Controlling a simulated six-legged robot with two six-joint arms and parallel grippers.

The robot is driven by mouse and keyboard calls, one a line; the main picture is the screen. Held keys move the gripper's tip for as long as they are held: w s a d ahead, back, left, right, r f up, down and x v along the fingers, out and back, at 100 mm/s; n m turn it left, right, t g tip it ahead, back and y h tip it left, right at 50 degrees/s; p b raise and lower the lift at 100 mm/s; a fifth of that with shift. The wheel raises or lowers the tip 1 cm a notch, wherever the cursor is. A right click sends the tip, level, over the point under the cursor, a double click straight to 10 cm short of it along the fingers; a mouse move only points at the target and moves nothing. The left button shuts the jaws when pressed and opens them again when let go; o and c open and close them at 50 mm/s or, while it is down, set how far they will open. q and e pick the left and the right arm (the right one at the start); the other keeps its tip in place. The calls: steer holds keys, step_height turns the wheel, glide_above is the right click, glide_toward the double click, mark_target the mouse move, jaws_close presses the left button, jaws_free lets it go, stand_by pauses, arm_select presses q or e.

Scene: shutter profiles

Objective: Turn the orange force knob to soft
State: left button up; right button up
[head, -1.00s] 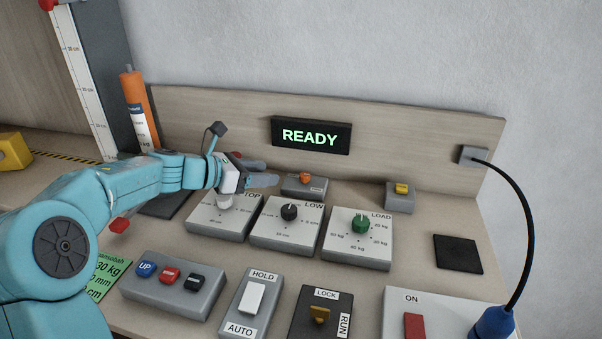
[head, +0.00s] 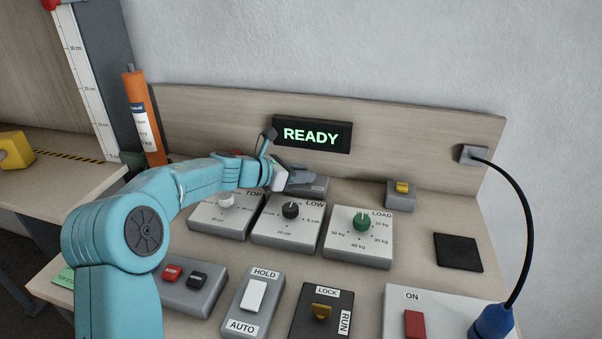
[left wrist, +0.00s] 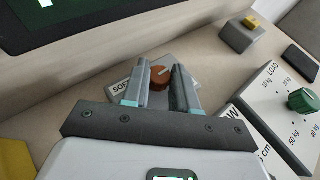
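The orange force knob (left wrist: 161,77) sits on a small grey box (left wrist: 125,72) with a label that reads in part "SOF" in the left wrist view. In the head view my left gripper (head: 308,178) covers the knob, and only part of the grey box (head: 318,188) shows. My left gripper (left wrist: 162,72) is open, with one finger on each side of the knob in the left wrist view. I cannot tell whether the fingers touch it. The knob's marker lies at a slant. My right gripper is not in view.
In front of the grey box stand panels with a white knob (head: 227,199), a black knob (head: 291,209) and a green knob (head: 361,219). A yellow switch (head: 402,187) is to the right. The READY display (head: 311,135) is on the board behind.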

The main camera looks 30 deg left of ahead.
arm_select(q)
jaws_close()
